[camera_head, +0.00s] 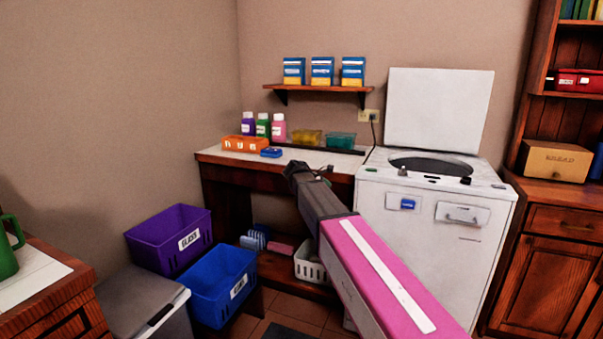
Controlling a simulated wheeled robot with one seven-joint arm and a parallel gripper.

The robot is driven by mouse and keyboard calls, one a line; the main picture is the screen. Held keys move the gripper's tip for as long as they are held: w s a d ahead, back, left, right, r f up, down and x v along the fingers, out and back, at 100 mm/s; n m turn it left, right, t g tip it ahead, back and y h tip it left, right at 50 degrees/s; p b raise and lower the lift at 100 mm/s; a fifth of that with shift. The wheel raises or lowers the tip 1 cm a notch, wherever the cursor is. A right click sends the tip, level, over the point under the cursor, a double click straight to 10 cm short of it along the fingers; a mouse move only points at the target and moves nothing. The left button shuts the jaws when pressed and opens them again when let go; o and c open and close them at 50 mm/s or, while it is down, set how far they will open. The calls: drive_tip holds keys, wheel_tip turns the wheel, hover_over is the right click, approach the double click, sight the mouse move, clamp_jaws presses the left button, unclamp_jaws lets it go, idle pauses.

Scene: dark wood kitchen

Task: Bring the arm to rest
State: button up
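My arm reaches from the lower right toward the middle of the view, with a pink link nearest and a dark grey section beyond it. My gripper (296,170) is at the far end of the arm, small and dark, by the front edge of the counter (222,158). Its fingers are too small and dark to tell open from shut. I see nothing clearly held in it. The arm is stretched out in front of the counter and the left side of the white washing machine (430,260).
The washer's lid (440,110) stands open. A purple bin (160,245) and a blue bin (215,290) are at lower left. Bottles (263,127), an orange box (240,144) and a blue item (271,152) stand on the counter. A white basket (310,268) sits below.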

drive_tip(key=s+d+f+m+g+y, duration=0.1)
drive_tip(key=s+d+f+m+y, duration=0.2)
drive_tip(key=s+f+m, duration=0.2)
drive_tip(key=s+d+f+m+y, duration=0.2)
drive_tip(key=s+f+m, duration=0.4)
drive_tip(key=s+f, duration=0.6)
drive_tip(key=s+d+f+m+g+y, duration=0.1)
drive_tip(key=s+d+f+m+y, duration=0.2)
drive_tip(key=s+f+m+y, duration=0.2)
drive_tip(key=s+f+m, duration=0.1)
drive_tip(key=s+f, duration=0.2)
drive_tip(key=s, duration=0.3)
drive_tip(key=shift+s+d+f+g, duration=0.3)
